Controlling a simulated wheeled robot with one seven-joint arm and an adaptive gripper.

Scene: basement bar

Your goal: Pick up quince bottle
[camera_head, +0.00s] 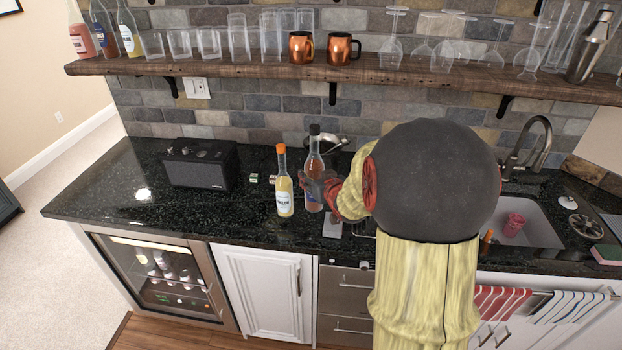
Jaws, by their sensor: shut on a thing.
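Two bottles stand side by side on the black counter. One is a dark-capped bottle (314,162) with reddish-pink liquid; the other is an orange-capped bottle (284,187) with yellow liquid and a pale label. The labels are too small to read, so I cannot tell by name which is the quince bottle. My gripper (318,187) is shut on the middle of the dark-capped bottle, which is upright. I cannot tell whether its base touches the counter. My own arm hides the counter to the right.
A black speaker (200,165) sits on the counter (100,195) at left. Small boxes (254,178) lie left of the bottles. A kettle (327,144) is behind. A wooden shelf (230,67) with glasses and copper mugs (301,47) runs above. The sink (540,232) is at right.

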